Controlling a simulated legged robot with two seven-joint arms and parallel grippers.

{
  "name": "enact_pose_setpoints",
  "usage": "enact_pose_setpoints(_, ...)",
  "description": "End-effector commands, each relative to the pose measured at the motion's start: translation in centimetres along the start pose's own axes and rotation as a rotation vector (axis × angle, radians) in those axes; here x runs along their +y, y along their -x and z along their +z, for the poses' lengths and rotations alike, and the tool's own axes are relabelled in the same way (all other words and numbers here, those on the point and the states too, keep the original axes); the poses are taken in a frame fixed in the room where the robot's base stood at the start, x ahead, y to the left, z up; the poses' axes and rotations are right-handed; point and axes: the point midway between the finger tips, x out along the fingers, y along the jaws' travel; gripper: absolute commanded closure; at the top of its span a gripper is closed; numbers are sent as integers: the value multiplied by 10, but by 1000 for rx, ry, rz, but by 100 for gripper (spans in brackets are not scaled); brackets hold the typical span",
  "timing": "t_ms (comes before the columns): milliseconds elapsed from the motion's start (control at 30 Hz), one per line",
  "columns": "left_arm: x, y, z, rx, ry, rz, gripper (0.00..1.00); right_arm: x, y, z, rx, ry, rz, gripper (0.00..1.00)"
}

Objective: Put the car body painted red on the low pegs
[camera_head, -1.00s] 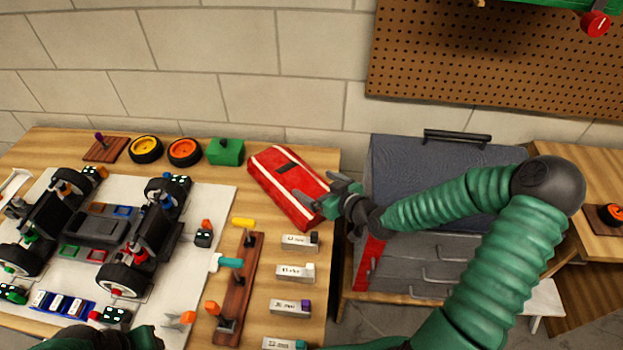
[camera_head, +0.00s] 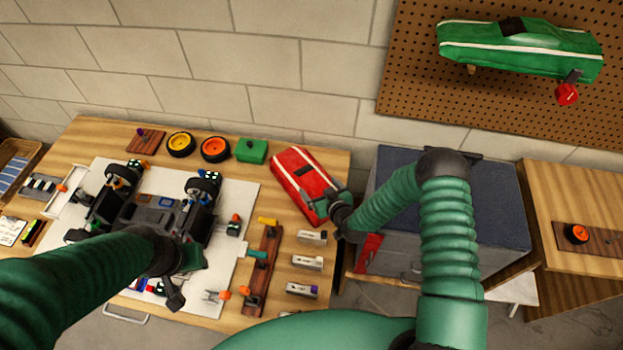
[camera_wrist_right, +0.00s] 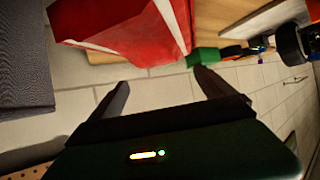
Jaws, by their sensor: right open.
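The red car body (camera_head: 299,178) with white stripes lies on the wooden table, right of the chassis. My right gripper (camera_head: 333,210) is at its near right end; its fingers are hard to make out in the head view. In the right wrist view, my right gripper (camera_wrist_right: 160,80) is open, with the red body (camera_wrist_right: 125,32) just beyond its fingertips and nothing between them. My left gripper (camera_head: 178,290) is over the near part of the chassis mat; its jaws are unclear. The pegboard (camera_head: 425,70) is at upper right; low pegs cannot be made out.
A green car body (camera_head: 520,50) is on the pegboard, above a red knob (camera_head: 567,94). The car chassis (camera_head: 155,210) stands on a white mat. A grey toolbox (camera_head: 500,205) is right of the red body. Small labelled blocks (camera_head: 307,262) lie in front.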

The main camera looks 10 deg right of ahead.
Motion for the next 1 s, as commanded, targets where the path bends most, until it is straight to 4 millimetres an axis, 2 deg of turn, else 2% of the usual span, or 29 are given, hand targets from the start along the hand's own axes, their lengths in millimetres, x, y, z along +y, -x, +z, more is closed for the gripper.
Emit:
enact_pose_setpoints(100,0,2,-1,0,0,0,64,-1,-26,0,1,-2,0,7)
enact_pose_setpoints(267,0,2,-1,1,0,0,64,0,-43,0,1,-1,0,7)
enact_pose_setpoints(533,0,1,-1,1,0,0,64,0,-89,0,1,-1,0,7)
enact_pose_setpoints(633,0,1,-1,1,0,0,64,0,-95,0,0,-1,-1,7)
enact_pose_setpoints(833,0,1,-1,1,0,0,64,0,-95,-1,0,0,-1,8)
enact_pose_setpoints(1000,0,1,-1,1,0,0,64,0,-95,-1,0,-1,-1,31)
